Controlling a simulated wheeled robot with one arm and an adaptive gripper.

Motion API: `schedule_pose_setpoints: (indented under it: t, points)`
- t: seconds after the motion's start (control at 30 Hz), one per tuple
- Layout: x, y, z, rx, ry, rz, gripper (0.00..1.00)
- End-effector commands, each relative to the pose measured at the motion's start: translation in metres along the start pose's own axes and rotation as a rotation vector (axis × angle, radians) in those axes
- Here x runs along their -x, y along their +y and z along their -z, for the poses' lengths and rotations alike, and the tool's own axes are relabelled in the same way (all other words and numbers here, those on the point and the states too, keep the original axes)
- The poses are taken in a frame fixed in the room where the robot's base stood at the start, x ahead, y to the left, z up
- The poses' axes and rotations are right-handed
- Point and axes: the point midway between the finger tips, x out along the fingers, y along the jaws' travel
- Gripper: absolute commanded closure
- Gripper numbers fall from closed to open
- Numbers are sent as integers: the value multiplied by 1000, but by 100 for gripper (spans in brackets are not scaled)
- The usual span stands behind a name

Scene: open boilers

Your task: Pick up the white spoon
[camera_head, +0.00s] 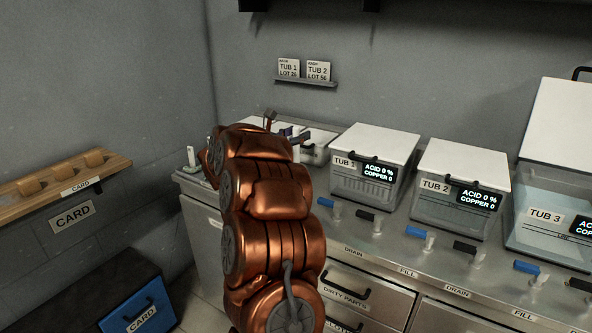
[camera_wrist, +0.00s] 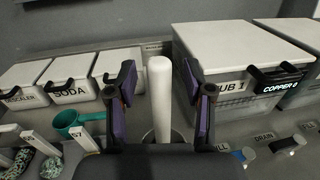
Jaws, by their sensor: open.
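A white rod with a rounded top (camera_wrist: 159,95), which looks like the white spoon's handle, stands upright in the middle of the wrist view. Its lower end goes down behind my gripper's body, with a round metallic rim partly showing there; the spoon's bowl is hidden. My gripper (camera_wrist: 159,80) is open, with one dark purple-padded finger on each side of the rod. Gaps show between the rod and both fingers. In the head view my gripper (camera_head: 285,130) is over the left end of the counter, mostly behind my copper arm.
Tub 1 (camera_head: 372,154) stands to the right of my gripper, with Tub 2 (camera_head: 460,188) beyond. Soda (camera_wrist: 70,78) and descaler (camera_wrist: 22,85) boxes stand at left. A teal cup (camera_wrist: 75,122) and white-handled items are at lower left. Blue and black valve handles line the counter front.

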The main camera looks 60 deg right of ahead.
Motion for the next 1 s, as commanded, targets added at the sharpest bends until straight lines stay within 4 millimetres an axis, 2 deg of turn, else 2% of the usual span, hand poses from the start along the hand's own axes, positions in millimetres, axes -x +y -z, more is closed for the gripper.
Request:
schedule_pose_setpoints:
  t: [0.07, 0.53, 1.0]
  points:
    - [0, 0, 0, 0, 0, 0, 50]
    - [0, 0, 0, 0, 1, -1, 99]
    - [1, 0, -5, -3, 0, -1, 100]
